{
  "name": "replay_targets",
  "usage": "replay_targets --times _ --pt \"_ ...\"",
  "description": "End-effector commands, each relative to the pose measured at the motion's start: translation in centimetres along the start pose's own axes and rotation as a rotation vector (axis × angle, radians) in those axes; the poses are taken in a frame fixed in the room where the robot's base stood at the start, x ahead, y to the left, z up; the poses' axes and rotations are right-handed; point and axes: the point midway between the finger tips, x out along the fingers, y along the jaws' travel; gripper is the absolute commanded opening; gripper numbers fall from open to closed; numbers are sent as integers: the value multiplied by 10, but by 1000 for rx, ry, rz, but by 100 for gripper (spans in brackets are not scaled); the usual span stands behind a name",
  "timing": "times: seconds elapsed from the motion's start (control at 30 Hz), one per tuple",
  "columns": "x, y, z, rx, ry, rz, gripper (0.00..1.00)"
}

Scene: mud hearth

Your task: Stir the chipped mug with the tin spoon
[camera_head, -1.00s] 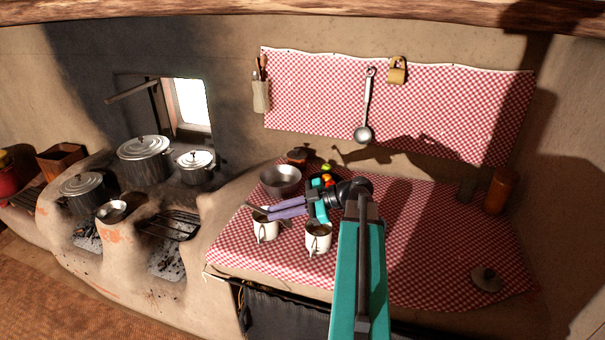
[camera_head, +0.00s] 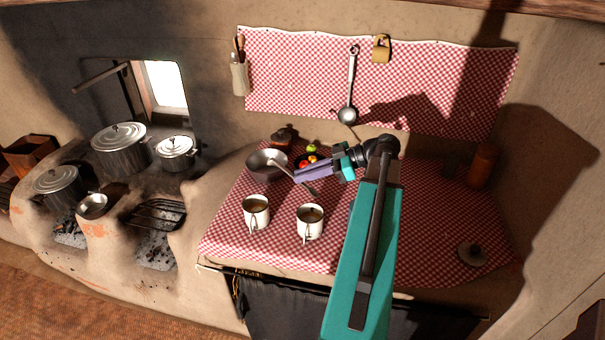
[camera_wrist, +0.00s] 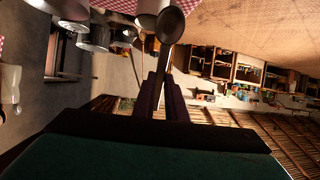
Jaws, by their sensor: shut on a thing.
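Two white mugs with brownish contents stand upright on the checked counter cloth, the left mug (camera_head: 256,213) and the right mug (camera_head: 310,222). I cannot tell which is chipped. My gripper (camera_head: 298,176) is shut on the tin spoon (camera_head: 276,164), above the counter behind the mugs and clear of both. The spoon slants across the purple fingers, its lower end towards the right mug. In the wrist view the dark bowl of the spoon (camera_wrist: 170,25) lies beyond the fingertips (camera_wrist: 163,78), overlapping a white mug (camera_wrist: 148,7) in the picture.
A metal bowl (camera_head: 265,167) and a dish of colourful food (camera_head: 305,162) stand behind the mugs. A lid (camera_head: 473,254) lies at the right front and an orange-brown canister (camera_head: 482,165) stands back right. Cloth between is mostly free. The stove with pots (camera_head: 121,150) is left.

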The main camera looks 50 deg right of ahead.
Motion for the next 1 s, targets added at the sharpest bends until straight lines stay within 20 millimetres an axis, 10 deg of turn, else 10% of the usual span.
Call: replay_targets --times 1.0 --pt "25 -2 45 -2 1 -5 0"
